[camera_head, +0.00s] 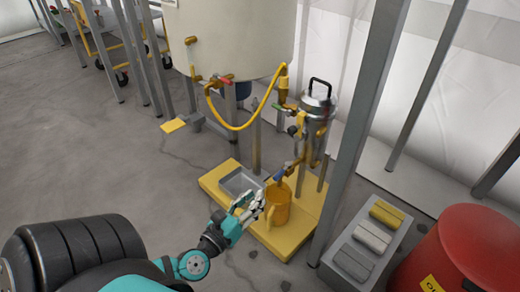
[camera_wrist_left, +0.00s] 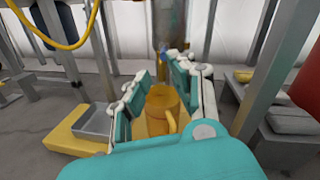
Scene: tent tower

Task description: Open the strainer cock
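The strainer (camera_head: 316,105) is a silver cylinder with a black top handle, standing at the right of the big tank. A small cock with a blue handle (camera_head: 280,174) sits low on its brass outlet, above a yellow jug (camera_head: 279,210). My left gripper (camera_head: 256,207) is just left of the jug and lower than the blue handle. In the left wrist view its teal and white fingers are apart, with the jug (camera_wrist_left: 163,108) showing between them. The strainer body (camera_wrist_left: 169,25) and a bit of blue (camera_wrist_left: 162,54) show beyond the fingers. My right gripper is out of view.
The jug and a grey tray (camera_head: 240,184) stand on a yellow platform (camera_head: 285,243). A yellow hose (camera_head: 240,127) runs from the tank (camera_head: 230,40) to the strainer. A metal post (camera_head: 360,130), a grey rack (camera_head: 372,240) and a red drum (camera_head: 455,255) stand at the right.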

